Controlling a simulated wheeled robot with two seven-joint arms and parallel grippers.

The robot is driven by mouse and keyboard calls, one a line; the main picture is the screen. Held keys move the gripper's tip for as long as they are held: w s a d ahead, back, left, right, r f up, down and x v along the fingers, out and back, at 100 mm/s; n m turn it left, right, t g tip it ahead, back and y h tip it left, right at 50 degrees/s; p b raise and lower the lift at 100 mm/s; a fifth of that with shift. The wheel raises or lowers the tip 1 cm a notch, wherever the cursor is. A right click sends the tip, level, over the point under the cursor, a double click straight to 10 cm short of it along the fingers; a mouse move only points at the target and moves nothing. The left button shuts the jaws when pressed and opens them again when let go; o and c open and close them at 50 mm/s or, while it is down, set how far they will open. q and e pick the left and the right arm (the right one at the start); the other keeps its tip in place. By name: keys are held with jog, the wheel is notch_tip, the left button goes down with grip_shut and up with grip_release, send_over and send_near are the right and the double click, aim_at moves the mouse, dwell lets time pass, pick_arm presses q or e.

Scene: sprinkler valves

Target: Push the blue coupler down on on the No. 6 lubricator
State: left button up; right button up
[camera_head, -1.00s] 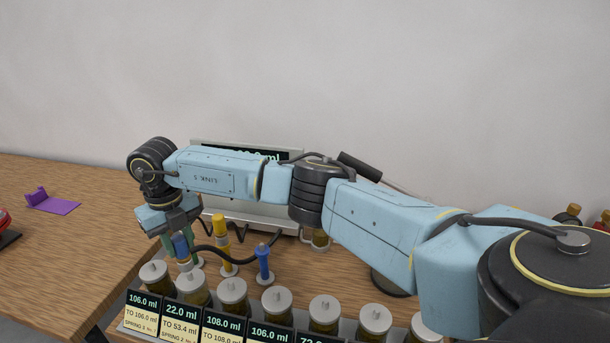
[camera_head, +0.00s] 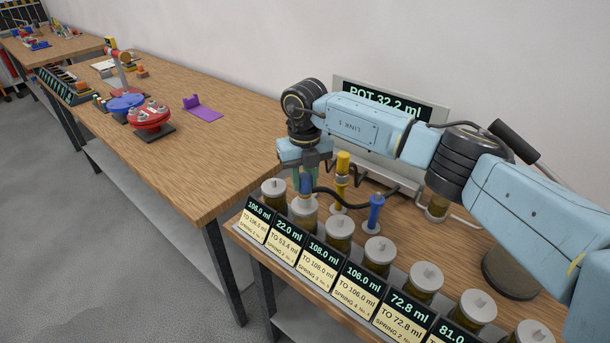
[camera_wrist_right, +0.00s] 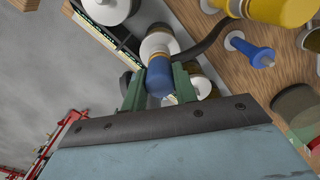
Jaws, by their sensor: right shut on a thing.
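My right gripper (camera_head: 306,180) points down with its green fingers shut on the blue coupler (camera_head: 306,187). In the right wrist view, the coupler (camera_wrist_right: 160,79) sits between the green fingers (camera_wrist_right: 159,88). A dark hose runs from near it. The coupler is right over the capped jar (camera_head: 303,211) behind the 22.0 ml display (camera_head: 287,228). Its lower end looks close to or on the cap; I cannot tell whether it is seated. The lubricator numbers on the labels are too small to read. My left gripper is not in view.
More capped jars (camera_head: 340,232) stand in a row beside it. Behind are a yellow fitting (camera_head: 342,178), a blue post (camera_head: 375,212) and a screen (camera_head: 390,100) reading POT 32.2 ml. Another table (camera_head: 200,160) holds a purple bracket (camera_head: 200,108) and a red round fixture (camera_head: 150,118).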

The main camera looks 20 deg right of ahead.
jog(key=o, duration=1.2)
jog(key=shift+c, duration=0.2)
jog(key=shift+r+p, duration=1.8)
jog(key=shift+r, duration=0.6)
notch_tip(320, 180, up, 8)
jog(key=p, duration=0.5)
